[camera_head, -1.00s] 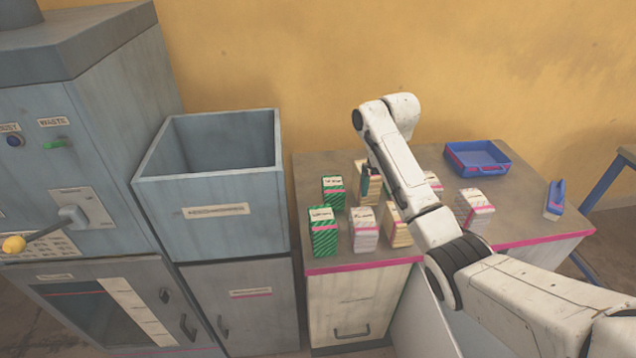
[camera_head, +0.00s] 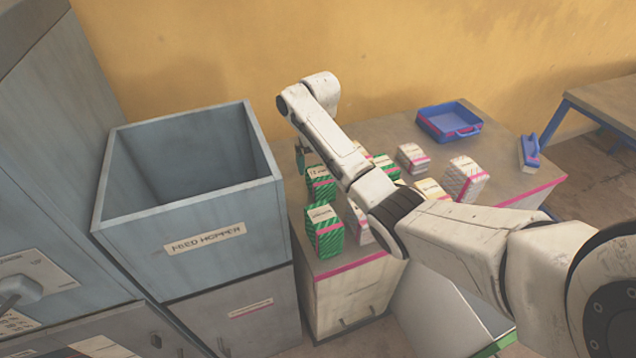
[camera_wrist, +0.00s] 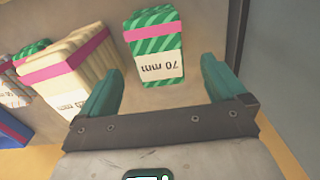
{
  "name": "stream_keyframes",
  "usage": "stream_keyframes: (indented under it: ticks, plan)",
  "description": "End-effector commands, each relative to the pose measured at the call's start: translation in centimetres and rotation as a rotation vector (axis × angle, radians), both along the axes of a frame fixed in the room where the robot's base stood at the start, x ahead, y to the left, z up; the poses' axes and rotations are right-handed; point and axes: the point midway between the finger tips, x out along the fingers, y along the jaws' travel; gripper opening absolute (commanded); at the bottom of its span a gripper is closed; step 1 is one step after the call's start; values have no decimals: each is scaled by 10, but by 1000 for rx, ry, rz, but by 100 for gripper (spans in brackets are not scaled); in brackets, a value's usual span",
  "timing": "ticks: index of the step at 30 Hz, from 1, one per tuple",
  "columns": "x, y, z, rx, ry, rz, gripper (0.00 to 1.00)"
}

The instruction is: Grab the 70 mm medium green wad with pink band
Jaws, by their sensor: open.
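In the wrist view a green striped wad (camera_wrist: 160,62) with a pink band carries a white label reading 70 mm, upside down. My gripper (camera_wrist: 158,80) is open, with one teal finger on each side of the wad's near end; I see no firm contact. In the head view, two green wads with pink bands stand at the left of the table: one at the front (camera_head: 323,238) and one behind it (camera_head: 321,186). My gripper is mostly hidden behind my arm there. I cannot tell for sure which of them the wrist view shows.
A cream wad (camera_wrist: 80,70) stands close left in the wrist view. The grey feed hopper (camera_head: 190,225) rises left of the table. White wads (camera_head: 466,180) stand to the right, with a blue tray (camera_head: 449,121) and a blue scoop-like object (camera_head: 529,152) beyond.

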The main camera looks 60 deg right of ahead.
Motion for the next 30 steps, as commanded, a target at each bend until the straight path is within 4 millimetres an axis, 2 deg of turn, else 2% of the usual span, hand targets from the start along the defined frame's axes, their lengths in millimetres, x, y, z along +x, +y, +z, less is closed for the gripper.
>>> stream_keyframes:
  ticks: [5, 15, 23, 30]
  plan:
    - [-1, 0, -10, 1, 2, -2, 98]
    - [-3, 1, -54, 0, 2, -2, 98]
    - [-3, 1, -57, -1, -1, -1, 98]
    - [-3, 1, -57, -1, -1, -1, 78]
